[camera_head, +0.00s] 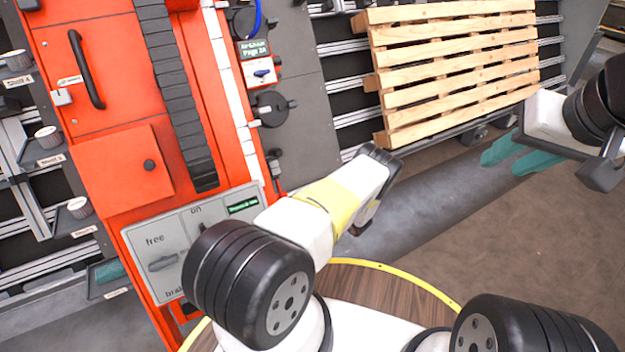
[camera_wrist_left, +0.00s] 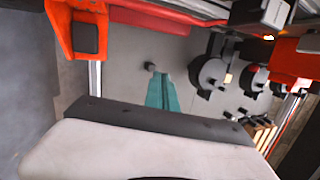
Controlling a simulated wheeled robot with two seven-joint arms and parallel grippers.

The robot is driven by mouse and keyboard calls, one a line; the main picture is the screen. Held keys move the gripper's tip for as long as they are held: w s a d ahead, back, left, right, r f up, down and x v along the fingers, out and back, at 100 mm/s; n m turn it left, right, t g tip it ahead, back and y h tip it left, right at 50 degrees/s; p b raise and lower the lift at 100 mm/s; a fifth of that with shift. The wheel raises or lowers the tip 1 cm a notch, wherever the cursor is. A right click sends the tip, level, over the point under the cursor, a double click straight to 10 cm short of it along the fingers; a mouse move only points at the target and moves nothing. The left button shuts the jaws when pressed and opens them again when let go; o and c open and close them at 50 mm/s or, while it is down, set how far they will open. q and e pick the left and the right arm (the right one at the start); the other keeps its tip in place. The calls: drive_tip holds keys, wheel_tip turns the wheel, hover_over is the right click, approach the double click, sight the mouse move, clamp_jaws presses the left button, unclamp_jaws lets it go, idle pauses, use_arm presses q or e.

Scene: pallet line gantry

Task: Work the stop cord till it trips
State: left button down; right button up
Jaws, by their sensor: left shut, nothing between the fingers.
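I cannot make out the stop cord for certain in either view. In the head view a small dark handle-like part (camera_head: 275,168) sits at the right edge of the orange cabinet (camera_head: 110,110). My left arm reaches in front of the cabinet's lower right, and its fingers are hidden behind the wrist there. In the left wrist view my left gripper (camera_wrist_left: 163,92) shows its teal fingers together, with nothing between them. My right gripper (camera_head: 512,152) shows at the right of the head view, its teal fingers apart and empty, in front of the pallet's lower right.
A grey panel (camera_head: 155,240) with a knob is on the cabinet's lower front. A wooden pallet (camera_head: 455,60) leans on rails at the back. A dark panel (camera_head: 300,110) with round fittings stands right of the cabinet. The brown floor (camera_head: 500,240) at the right looks clear.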

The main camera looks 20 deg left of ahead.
sight(281, 197)
use_arm(q)
drive_tip(key=s+f+m+y, duration=0.1)
drive_tip(key=s+f, duration=0.2)
drive_tip(key=s, duration=0.1)
drive_tip(key=w+a, duration=0.1)
drive_tip(key=a, duration=0.8)
drive_tip(key=shift+d+r, duration=0.15)
idle(0.4)
drive_tip(key=s+d+r, duration=0.2)
drive_tip(key=s+d, duration=0.1)
drive_tip(key=shift+s+d+r, duration=0.25)
drive_tip(key=shift+d, duration=0.05)
